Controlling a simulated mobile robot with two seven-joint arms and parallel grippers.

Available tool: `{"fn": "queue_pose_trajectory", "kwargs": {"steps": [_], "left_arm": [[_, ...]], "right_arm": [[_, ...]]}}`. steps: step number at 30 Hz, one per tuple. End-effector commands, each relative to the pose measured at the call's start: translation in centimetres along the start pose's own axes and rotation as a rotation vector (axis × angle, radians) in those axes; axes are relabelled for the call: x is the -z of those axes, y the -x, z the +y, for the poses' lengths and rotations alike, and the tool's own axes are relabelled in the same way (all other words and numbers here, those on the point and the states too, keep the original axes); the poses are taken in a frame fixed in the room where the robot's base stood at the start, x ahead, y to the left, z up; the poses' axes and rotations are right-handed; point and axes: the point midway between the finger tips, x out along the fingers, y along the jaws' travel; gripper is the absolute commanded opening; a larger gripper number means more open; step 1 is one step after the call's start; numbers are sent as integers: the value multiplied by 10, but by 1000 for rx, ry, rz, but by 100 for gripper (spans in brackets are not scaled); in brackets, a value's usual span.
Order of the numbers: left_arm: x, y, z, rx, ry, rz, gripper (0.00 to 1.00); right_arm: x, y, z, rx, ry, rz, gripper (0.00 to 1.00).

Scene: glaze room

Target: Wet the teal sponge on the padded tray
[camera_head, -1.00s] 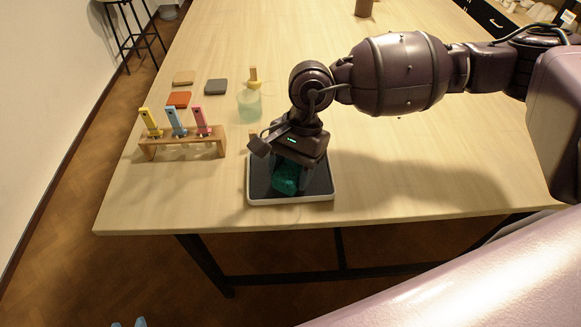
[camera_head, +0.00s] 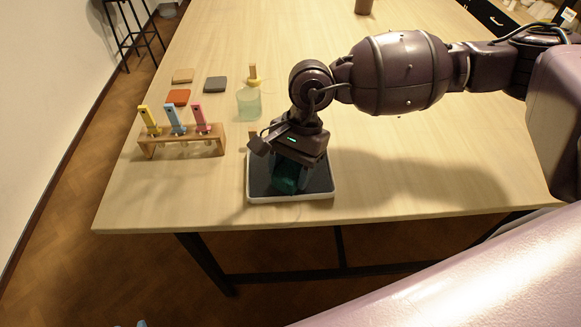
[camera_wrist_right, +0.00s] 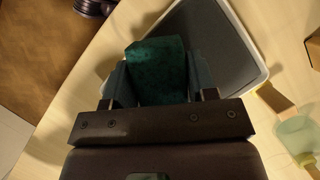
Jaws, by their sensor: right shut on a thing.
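The teal sponge (camera_head: 284,181) is at the padded tray (camera_head: 321,196), a white-rimmed tray with a dark pad. My right gripper (camera_head: 291,172) points down over the tray and hides much of the sponge. In the right wrist view the sponge (camera_wrist_right: 157,68) sits between the two fingers of my right gripper (camera_wrist_right: 160,88), which are shut on it. The dark pad of the tray (camera_wrist_right: 222,45) shows beyond it. I cannot tell whether the sponge touches the pad.
A wooden rack (camera_head: 182,147) holds yellow, blue and pink tools left of the tray. A translucent greenish cup (camera_head: 249,105) stands behind the tray, with a yellow-based wooden-handled object (camera_head: 253,79) behind it. Orange (camera_head: 178,97), grey (camera_head: 215,84) and tan (camera_head: 182,76) pieces lie nearby. The tabletop right is clear.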

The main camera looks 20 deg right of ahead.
Motion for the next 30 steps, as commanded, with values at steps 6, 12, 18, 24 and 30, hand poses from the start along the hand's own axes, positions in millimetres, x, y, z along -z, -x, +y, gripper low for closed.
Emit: {"fn": "queue_pose_trajectory", "kwargs": {"steps": [6,12,18,24,30], "left_arm": [[5,-1,0,-1,-1,9,43],[10,-4,1,-2,-2,21,43],[12,-5,1,-3,-3,24,43],[8,-6,1,-3,-3,18,43],[1,-4,1,-2,-1,5,43]], "right_arm": [[0,-1,0,-1,-1,0,34],[0,-1,0,-2,-1,0,34],[1,-2,1,-2,-1,0,34],[1,-3,1,-3,-1,0,34],[2,-3,1,-4,-2,0,34]]}}
